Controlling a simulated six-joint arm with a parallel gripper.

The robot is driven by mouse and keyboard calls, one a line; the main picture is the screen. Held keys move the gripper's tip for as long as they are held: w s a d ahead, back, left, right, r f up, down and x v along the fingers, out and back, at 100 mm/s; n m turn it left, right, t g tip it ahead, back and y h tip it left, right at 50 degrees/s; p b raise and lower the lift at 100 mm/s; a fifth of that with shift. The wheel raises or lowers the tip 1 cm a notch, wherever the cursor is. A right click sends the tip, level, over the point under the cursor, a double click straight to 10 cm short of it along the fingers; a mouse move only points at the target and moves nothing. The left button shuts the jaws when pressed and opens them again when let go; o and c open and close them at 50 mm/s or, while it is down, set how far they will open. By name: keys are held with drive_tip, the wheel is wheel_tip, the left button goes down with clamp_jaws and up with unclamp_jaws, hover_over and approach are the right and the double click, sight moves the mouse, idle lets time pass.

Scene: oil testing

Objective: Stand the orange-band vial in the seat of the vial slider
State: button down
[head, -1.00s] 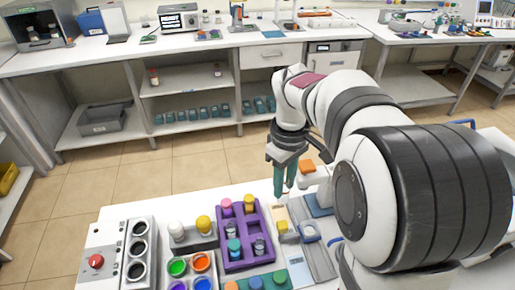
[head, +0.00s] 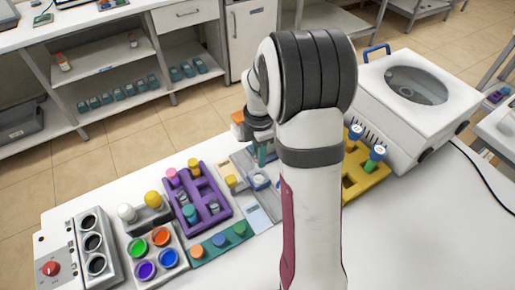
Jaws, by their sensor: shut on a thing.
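My gripper (head: 262,152) is at the end of the bent arm, pointing down over the far part of the bench. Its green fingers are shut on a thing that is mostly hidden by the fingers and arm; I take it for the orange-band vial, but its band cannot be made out. The vial slider (head: 258,181) is a pale grey track with a small white and blue carriage, right below the fingers. Part of the slider is behind my arm. Whether the held thing touches the seat cannot be told.
A yellow rack (head: 372,178) and a white centrifuge (head: 415,95) stand to the right. The front right bench is clear.

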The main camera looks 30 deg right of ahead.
drive_tip(key=shift+f, duration=0.9)
drive_tip(key=shift+f, duration=0.3)
drive_tip(key=shift+f, duration=1.4)
drive_tip(key=shift+f, duration=0.1)
idle(0.4)
drive_tip(key=c, duration=0.5)
unclamp_jaws()
